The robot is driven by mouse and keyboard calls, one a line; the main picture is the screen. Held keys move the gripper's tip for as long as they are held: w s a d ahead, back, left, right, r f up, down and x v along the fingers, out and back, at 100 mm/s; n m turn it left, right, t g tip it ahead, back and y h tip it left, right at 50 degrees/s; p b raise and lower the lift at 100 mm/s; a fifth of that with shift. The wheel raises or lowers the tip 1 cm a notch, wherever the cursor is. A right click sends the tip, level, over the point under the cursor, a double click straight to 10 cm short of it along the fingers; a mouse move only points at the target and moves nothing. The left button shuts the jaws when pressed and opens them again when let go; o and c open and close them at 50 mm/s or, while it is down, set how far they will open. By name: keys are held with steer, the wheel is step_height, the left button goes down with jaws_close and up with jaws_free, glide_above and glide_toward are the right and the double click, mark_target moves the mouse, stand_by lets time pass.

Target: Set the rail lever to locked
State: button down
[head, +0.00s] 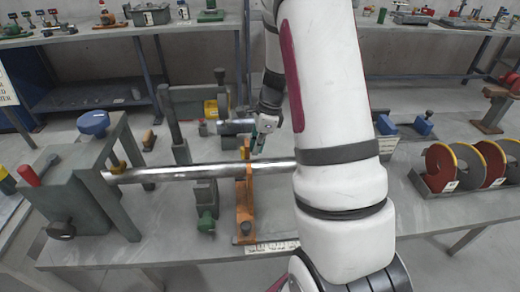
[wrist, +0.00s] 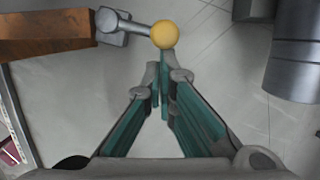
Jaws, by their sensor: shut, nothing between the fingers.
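The lever in the wrist view is a short grey arm (wrist: 130,28) ending in a yellow ball knob (wrist: 164,34). Its grey pivot sits at the end of an orange-brown bar (wrist: 45,35). My gripper (wrist: 161,75) is shut and empty, with its fingertips right at the near side of the knob; I cannot tell whether they touch. In the head view my gripper (head: 258,146) is above the bench, close to the orange stand (head: 246,196) by the long metal tube (head: 200,171). I cannot make out the knob in the head view.
A grey machine head (head: 75,185) with a red knob and a blue knob stands at the left. A grey post (head: 173,125) rises behind the tube. A dark grey cylinder (wrist: 295,65) lies right of the gripper.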

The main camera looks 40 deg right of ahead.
steer(key=shift+w+a+n+g, duration=0.25)
steer(key=shift+w+n, duration=0.4)
steer(key=shift+n, duration=0.35)
